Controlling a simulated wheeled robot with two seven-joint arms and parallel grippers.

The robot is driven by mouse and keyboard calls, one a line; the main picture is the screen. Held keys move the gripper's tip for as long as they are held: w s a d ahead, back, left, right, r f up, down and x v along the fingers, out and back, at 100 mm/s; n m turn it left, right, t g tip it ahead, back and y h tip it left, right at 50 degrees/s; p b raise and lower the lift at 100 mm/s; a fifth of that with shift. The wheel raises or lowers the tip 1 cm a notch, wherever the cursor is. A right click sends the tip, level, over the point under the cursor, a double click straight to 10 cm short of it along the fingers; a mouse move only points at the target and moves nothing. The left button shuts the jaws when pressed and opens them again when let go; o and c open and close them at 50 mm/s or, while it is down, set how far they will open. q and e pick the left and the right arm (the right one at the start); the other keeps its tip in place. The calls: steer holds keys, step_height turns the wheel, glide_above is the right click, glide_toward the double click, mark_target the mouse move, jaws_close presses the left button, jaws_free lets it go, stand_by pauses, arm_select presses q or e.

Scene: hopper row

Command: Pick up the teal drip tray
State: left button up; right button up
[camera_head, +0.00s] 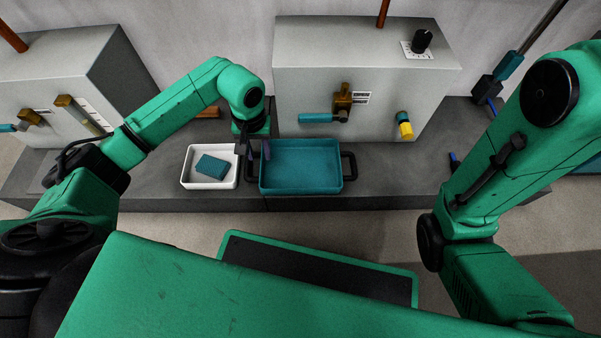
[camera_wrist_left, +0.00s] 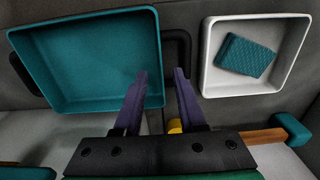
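The teal drip tray (camera_head: 300,181) is a shallow, empty rectangular tray with a black handle at each end, resting on the dark grey ledge. It fills the upper left of the left wrist view (camera_wrist_left: 85,65). My left gripper (camera_head: 258,151) is above the tray's left end, by the left handle (camera_wrist_left: 185,40). Its two purple fingers (camera_wrist_left: 160,73) are apart with nothing held. One fingertip overlaps the tray's edge in the wrist view and the other overlaps the handle; I cannot tell the height gap. My right gripper is not in view; only its arm shows.
A white tray (camera_head: 186,183) with a teal sponge (camera_head: 212,167) stands just left of the drip tray. A grey hopper box (camera_head: 340,75) with a teal-handled valve (camera_head: 316,118) and a yellow knob (camera_head: 405,127) rises behind. The ledge (camera_head: 400,190) right of the drip tray is mostly clear.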

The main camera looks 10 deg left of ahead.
arm_select(q)
step_height(320, 180, down, 6)
steer(key=b, duration=0.4)
steer(key=shift+a, duration=0.1)
steer(key=shift+r, duration=0.2)
steer(key=shift+c, duration=0.6)
jaws_close()
